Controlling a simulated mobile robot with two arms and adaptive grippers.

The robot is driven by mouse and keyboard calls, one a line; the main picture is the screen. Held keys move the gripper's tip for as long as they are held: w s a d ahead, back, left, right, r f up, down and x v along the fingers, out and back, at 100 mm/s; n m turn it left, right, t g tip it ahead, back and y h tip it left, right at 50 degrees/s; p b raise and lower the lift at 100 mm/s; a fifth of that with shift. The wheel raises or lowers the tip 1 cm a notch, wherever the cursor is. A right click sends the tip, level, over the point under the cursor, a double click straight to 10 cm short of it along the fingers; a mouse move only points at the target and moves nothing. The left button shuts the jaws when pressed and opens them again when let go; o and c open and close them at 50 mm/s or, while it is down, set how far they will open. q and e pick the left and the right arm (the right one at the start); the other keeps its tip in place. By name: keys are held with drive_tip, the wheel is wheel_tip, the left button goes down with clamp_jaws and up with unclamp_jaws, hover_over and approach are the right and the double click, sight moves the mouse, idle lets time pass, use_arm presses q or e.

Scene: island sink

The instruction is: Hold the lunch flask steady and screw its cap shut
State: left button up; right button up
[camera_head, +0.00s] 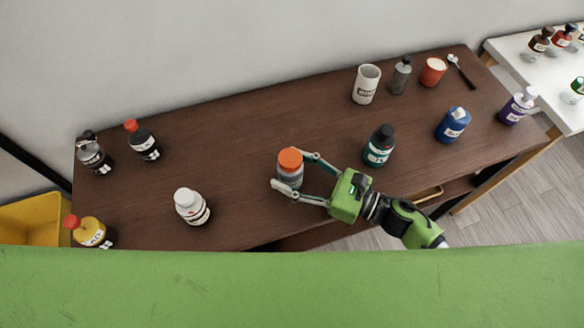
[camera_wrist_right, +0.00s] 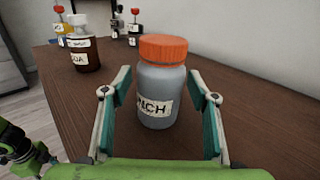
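The lunch flask (camera_head: 289,176) is grey with a white label and stands upright on the dark wooden table near its front edge. It also shows in the right wrist view (camera_wrist_right: 162,82), with part of its label readable. Its orange cap (camera_head: 290,159) sits on top of it; I cannot tell how tight it is. My right gripper (camera_head: 288,170) is open, with one finger on each side of the flask. Narrow gaps show between the fingers and the flask in the right wrist view. The fingers of my left gripper are not seen.
A white-capped bottle (camera_head: 192,207) stands left of the flask, and a dark green bottle (camera_head: 379,146) stands to its right. More bottles, a mug (camera_head: 366,84) and a red cup (camera_head: 433,72) stand on the table (camera_head: 230,140). The table behind the flask is clear.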

drive_tip(key=shift+r, duration=0.2)
drive_tip(key=b+v, duration=0.1)
drive_tip(key=v, duration=0.4)
drive_tip(key=b+v, duration=0.1)
drive_tip(key=v, duration=0.4)
drive_tip(key=shift+s+d+f+b, duration=0.1)
drive_tip(key=shift+d+f+b, duration=0.1)
drive_tip(key=shift+b, duration=0.1)
drive_tip(key=shift+v, duration=0.8)
drive_tip(key=shift+r, duration=0.15)
